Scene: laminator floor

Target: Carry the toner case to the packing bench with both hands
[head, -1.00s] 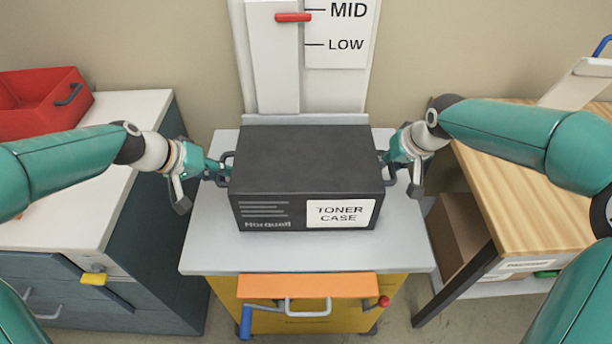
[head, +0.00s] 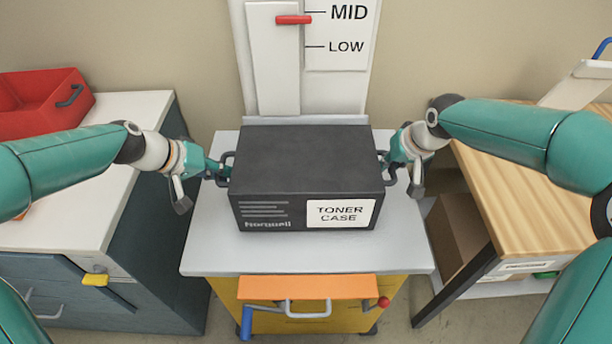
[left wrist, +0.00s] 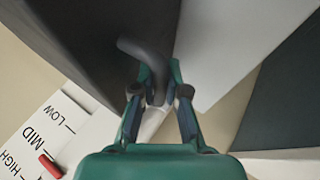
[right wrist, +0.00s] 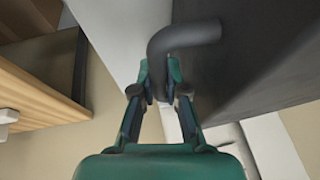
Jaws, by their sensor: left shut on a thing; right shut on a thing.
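The toner case (head: 305,160) is a dark grey box with a white "TONER CASE" label on its front. It is level over the grey top (head: 215,250) of a yellow lift cart; I cannot tell whether its underside touches. My left gripper (head: 222,170) is shut on the case's left handle, which shows between the fingers in the left wrist view (left wrist: 150,62). My right gripper (head: 389,168) is shut on the right handle, also seen in the right wrist view (right wrist: 185,38). A wooden-topped bench (head: 530,200) stands at the right; its small label is unreadable.
A white-topped dark cabinet (head: 150,130) with a red tray (head: 35,105) stands at the left. Behind the case is a MID/LOW scale board (head: 340,40) with a red pointer (head: 293,19). An orange panel (head: 305,287) and a blue-gripped crank (head: 247,322) are on the cart's front.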

